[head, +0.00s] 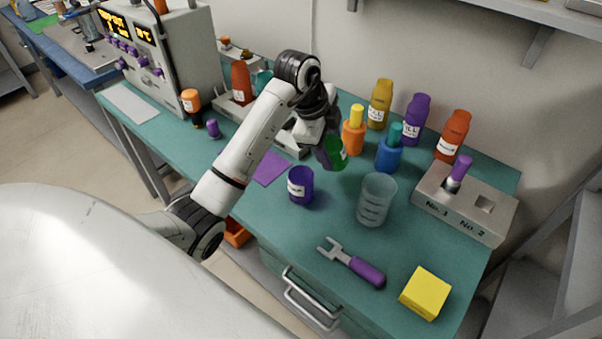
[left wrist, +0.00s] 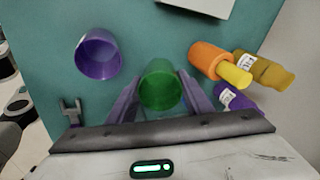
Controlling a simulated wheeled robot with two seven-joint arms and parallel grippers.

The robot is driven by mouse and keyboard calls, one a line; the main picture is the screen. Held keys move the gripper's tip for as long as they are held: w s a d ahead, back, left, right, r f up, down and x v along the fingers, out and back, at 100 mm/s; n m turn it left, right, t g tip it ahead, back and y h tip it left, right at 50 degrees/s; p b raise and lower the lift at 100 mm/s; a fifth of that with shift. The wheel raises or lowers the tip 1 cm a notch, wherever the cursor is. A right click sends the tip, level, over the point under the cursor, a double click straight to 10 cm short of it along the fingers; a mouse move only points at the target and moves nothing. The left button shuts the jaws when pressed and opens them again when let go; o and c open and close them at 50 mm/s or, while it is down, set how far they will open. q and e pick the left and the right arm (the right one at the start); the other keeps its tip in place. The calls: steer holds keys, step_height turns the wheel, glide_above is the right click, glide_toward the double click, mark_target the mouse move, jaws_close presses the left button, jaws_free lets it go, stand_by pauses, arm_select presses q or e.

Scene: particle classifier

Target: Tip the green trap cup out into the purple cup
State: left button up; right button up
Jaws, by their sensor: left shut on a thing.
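My left gripper (head: 325,150) is shut on the green trap cup (head: 335,152) and holds it over the green bench top, behind the purple cup. In the left wrist view the green cup (left wrist: 160,86) sits between the two fingers. Its contents cannot be made out. The purple cup (head: 300,186) stands upright on the bench, in front of and to the left of the green cup. It also shows in the left wrist view (left wrist: 99,55), apart from the green cup, with its open mouth visible. My right gripper does not show.
A clear beaker (head: 375,200) stands right of the purple cup. An orange holder (head: 353,138) and a blue holder (head: 389,155) stand right of my gripper, with several bottles behind. A purple-handled wrench (head: 352,263) and yellow block (head: 425,293) lie at the front. A purple mat (head: 270,168) lies left.

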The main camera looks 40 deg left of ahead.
arm_select(q)
steer(key=shift+w+d+f+g+y, duration=0.2)
steer(key=shift+w+g+y, duration=0.05)
steer(key=shift+w+g, duration=0.35)
steer(key=shift+w+d+f+g+y, duration=0.25)
steer(key=shift+w+g, duration=0.2)
steer(key=shift+g, duration=0.3)
steer(key=shift+w+d+f+g+y, duration=0.2)
steer(key=shift+w+g, duration=0.35)
steer(key=shift+g, duration=0.1)
